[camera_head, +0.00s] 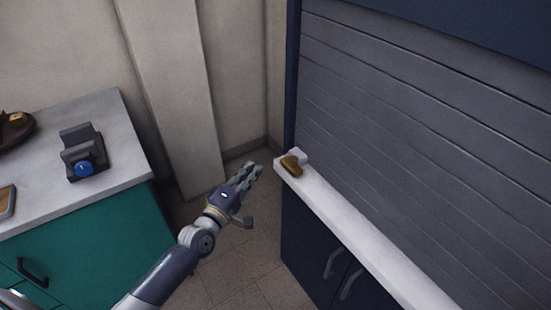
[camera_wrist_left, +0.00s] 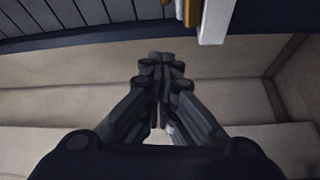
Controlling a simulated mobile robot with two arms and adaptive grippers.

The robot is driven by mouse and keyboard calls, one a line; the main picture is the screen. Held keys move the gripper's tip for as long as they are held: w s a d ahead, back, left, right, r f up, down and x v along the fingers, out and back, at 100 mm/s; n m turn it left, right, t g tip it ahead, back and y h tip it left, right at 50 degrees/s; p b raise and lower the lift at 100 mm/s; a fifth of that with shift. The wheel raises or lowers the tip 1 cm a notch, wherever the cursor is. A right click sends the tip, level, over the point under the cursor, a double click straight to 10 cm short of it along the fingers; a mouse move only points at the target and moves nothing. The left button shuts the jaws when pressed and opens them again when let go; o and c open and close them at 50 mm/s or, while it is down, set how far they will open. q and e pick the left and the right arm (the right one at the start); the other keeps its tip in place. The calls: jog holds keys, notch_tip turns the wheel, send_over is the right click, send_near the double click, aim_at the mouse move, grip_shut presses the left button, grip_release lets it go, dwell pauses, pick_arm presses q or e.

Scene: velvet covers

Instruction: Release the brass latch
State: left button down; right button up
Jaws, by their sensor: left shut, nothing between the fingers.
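My right gripper is not in view.
The grey slatted shutter (camera_head: 420,120) stands above the white ledge (camera_head: 345,225), with dark blue cupboard doors below. At left, a teal cabinet with a light top (camera_head: 120,125) carries a dark device with a blue knob (camera_head: 84,168). Tiled floor lies between them.

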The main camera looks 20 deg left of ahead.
aim_at(295, 161)
pick_arm(q)
jog(key=w+d+p, duration=0.1)
jog(key=w+d, duration=0.4)
jog(key=w, duration=0.3)
jog(key=shift+f, duration=0.15)
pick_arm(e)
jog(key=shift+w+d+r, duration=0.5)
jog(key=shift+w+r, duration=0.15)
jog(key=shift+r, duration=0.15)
pick_arm(q)
jog(key=shift+d, duration=0.1)
jog(key=s+d+p, duration=0.1)
jog(key=d, duration=0.1)
jog(key=s+d+p, duration=0.2)
jog(key=shift+s+d, duration=0.15)
jog(key=shift+s, duration=0.05)
jog(key=shift+s+d, duration=0.1)
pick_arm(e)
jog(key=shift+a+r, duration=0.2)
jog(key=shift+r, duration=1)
